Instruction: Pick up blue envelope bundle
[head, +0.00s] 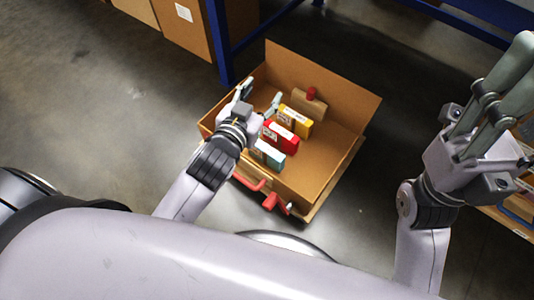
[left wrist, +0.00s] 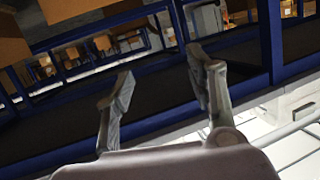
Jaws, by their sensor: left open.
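A pale blue-teal bundle with a white label (head: 268,155) stands in the near part of an open cardboard box (head: 325,160), the closest match to the blue envelope bundle. My left gripper (head: 259,93) is over the left side of the box, beyond the blue bundle. Its fingers are spread and empty. In the left wrist view the left gripper (left wrist: 160,78) shows a clear gap, with no bundle in sight. My right gripper (head: 510,75) is raised at the right, away from the box; its finger gap is unclear.
A red bundle (head: 281,136) and a yellow bundle (head: 296,120) stand in a row beyond the blue one. A brown item with a red top (head: 310,101) is at the back. Blue rack posts (head: 219,45) rise behind the box. Grey floor (head: 90,110) is clear at left.

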